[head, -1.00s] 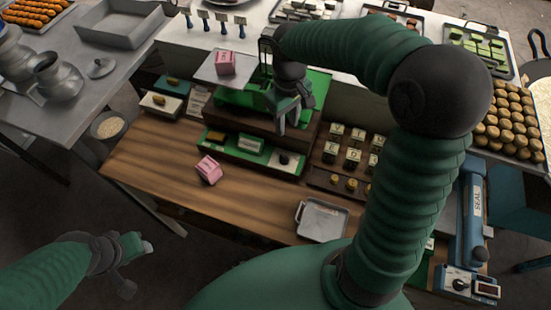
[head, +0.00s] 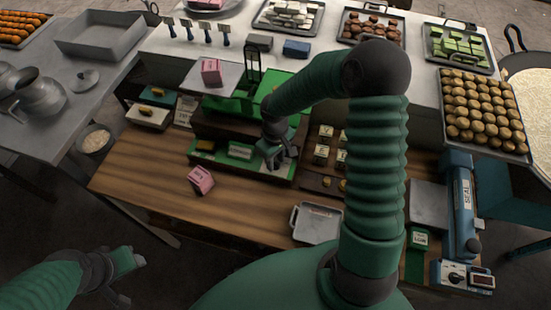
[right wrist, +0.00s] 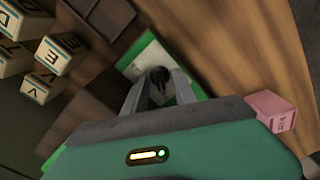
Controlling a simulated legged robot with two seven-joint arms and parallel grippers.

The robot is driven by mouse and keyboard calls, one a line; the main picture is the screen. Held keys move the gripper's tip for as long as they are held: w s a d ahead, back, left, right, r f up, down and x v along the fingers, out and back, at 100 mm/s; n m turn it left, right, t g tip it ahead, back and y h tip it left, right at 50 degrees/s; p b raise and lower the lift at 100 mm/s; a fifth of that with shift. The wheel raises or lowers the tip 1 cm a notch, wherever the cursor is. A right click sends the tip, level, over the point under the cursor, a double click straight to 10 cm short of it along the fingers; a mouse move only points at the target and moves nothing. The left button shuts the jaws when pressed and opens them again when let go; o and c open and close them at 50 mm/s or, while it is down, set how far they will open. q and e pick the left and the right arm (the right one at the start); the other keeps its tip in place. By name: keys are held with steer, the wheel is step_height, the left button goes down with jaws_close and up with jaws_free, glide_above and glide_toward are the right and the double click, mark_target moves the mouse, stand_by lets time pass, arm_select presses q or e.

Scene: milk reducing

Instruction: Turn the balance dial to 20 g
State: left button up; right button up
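The green balance (head: 232,105) stands at the back of the wooden bench, with a pink box (head: 211,71) on its raised pan (head: 211,78). Its low front panel (head: 204,147) carries the dark dial (right wrist: 160,76), seen in the right wrist view on a pale plate. My right gripper (head: 276,162) is over that dial and hides it in the head view. Its two fingers (right wrist: 159,90) are apart, one on each side of the dial; I cannot tell whether they touch it. The dial's reading is not legible. My left gripper (head: 138,260) is off the bench at lower left, its opening unclear.
A second pink box (head: 201,180) lies on the bench left of the dial. Lettered blocks (head: 321,152) stand to the right. A grey tray (head: 317,224) is at the front edge, and a blue sealer (head: 462,215) stands at far right.

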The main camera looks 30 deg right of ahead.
steer(key=shift+a, duration=0.1)
steer(key=shift+s+r, duration=0.1)
steer(key=c, duration=0.5)
steer(key=shift+c, duration=1)
steer(key=shift+d, duration=0.2)
jaws_close()
